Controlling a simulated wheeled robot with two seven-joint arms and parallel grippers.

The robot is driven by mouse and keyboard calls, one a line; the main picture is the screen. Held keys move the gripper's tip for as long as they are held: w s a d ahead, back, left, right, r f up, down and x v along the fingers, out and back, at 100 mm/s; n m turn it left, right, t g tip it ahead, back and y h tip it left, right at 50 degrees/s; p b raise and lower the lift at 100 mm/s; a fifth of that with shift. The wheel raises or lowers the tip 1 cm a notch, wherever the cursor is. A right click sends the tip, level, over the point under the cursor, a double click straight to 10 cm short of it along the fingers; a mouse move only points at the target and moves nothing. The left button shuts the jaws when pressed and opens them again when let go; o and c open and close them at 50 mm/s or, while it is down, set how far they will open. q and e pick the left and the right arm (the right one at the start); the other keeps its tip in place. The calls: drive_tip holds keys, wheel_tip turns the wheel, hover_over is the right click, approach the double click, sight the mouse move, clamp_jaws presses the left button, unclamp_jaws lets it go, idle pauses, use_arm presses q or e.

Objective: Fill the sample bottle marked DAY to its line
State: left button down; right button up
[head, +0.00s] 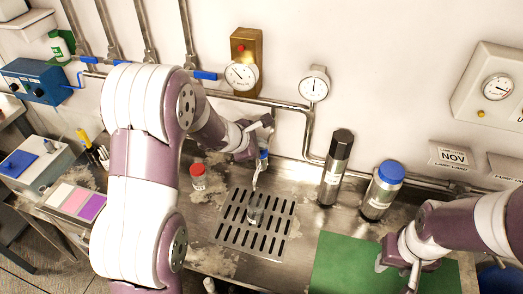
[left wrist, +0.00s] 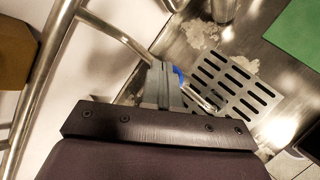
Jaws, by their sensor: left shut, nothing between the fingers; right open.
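A red-capped bottle (head: 198,178) stands left of the grate. My left gripper (head: 262,138) is shut and empty beside the spout's blue handle (head: 263,154). The left wrist view shows the shut fingers (left wrist: 165,85) beside the blue handle (left wrist: 178,74), with the spout (left wrist: 202,100) over the grate (left wrist: 245,106); I cannot tell whether they touch. My right gripper (head: 398,268) is open over the green mat (head: 335,262).
A dark cylinder (head: 335,168) and a blue-capped bottle (head: 381,192) stand at the back right. Pipes with blue valve handles (head: 205,75) and gauges (head: 313,88) line the wall. A blue box (head: 38,80) and a colour card (head: 76,201) are at left.

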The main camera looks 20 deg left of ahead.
use_arm(q)
drive_tip(key=shift+f, duration=0.25)
idle(5.9)
drive_tip(key=shift+r+p, duration=0.45)
drive_tip(key=shift+r, duration=0.5)
wheel_tip(320, 180, up, 5)
drive_tip(key=p, duration=0.4)
drive_tip(key=shift+r, duration=0.1)
